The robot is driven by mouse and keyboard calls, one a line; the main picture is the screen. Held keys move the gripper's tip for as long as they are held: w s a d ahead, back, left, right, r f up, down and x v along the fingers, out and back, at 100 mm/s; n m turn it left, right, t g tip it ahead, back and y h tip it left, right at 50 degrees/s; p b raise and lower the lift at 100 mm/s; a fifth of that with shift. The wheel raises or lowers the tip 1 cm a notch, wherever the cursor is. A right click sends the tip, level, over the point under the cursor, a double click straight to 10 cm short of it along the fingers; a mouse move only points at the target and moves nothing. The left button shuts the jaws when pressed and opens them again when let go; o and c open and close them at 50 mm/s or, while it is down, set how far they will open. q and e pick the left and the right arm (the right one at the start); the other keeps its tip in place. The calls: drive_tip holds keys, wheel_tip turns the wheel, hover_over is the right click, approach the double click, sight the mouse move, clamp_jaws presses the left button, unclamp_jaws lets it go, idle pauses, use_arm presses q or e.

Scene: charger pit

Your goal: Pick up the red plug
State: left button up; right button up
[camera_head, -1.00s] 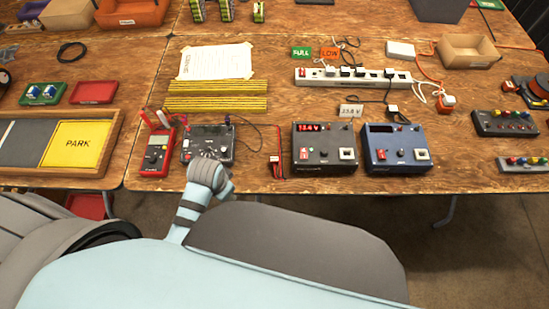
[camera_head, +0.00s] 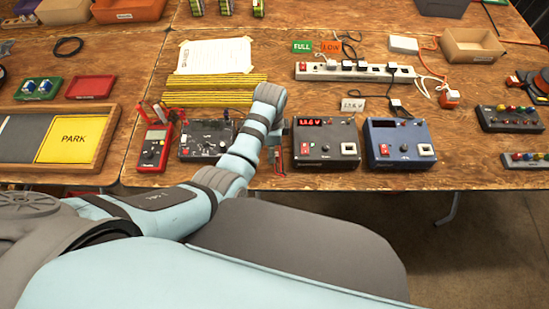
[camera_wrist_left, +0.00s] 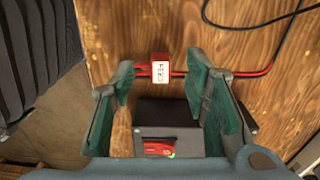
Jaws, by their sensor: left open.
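The red plug (camera_wrist_left: 161,68) has a pale label reading FEED and lies on the wooden table beside the black charger box (camera_wrist_left: 165,122). Red and black cable runs from it. In the left wrist view it sits between the two green finger pads of my left gripper (camera_wrist_left: 160,85), which is open and touching neither side visibly. In the head view my left arm reaches over the front of the table, left of the black charger box (camera_head: 325,145). The plug is mostly hidden there by the arm. My right gripper is not in view.
A blue box (camera_head: 397,146) stands right of the black one. A dark panel (camera_head: 200,140) and red meter (camera_head: 153,148) stand left of the arm. A power strip (camera_head: 355,72) and yellow sticks (camera_head: 215,88) lie behind. The table's front edge is close.

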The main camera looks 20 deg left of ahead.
use_arm(q)
drive_tip(key=f, duration=0.1)
drive_tip(key=f+b, duration=0.1)
drive_tip(key=f, duration=0.2)
drive_tip(key=shift+w+d+f, duration=0.1)
drive_tip(key=shift+d+f, duration=0.1)
drive_tip(key=shift+d, duration=0.05)
drive_tip(key=shift+r, duration=0.1)
clamp_jaws()
